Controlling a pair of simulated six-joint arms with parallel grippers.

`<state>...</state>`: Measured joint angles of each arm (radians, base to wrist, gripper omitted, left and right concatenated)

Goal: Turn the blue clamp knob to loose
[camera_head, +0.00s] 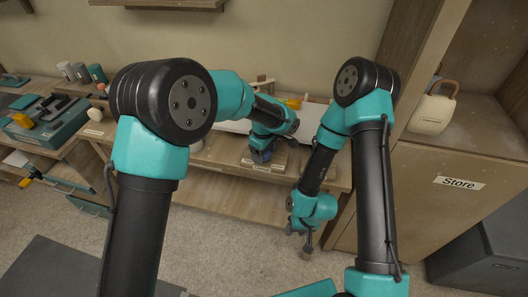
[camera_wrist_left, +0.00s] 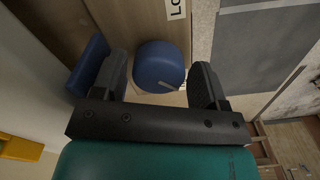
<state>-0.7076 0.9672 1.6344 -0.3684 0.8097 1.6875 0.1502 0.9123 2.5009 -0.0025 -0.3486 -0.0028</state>
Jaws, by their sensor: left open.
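The blue clamp knob (camera_wrist_left: 158,65) is round and shows in the left wrist view between the fingers of my left gripper (camera_wrist_left: 161,80). The fingers are open, one on each side of the knob. I cannot tell whether either finger touches it. A second blue part (camera_wrist_left: 88,65) shows beside the left finger. In the head view my left gripper (camera_head: 262,147) is low over the bench, and blue shows there, largely hidden by the arm. My right gripper (camera_head: 305,240) hangs low in front of the bench, too small to tell its jaws.
A label (camera_wrist_left: 175,8) beginning "Lo" lies beyond the knob, partly cut off. A teal fixture (camera_head: 45,125) is on the left bench. Open floor lies in front.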

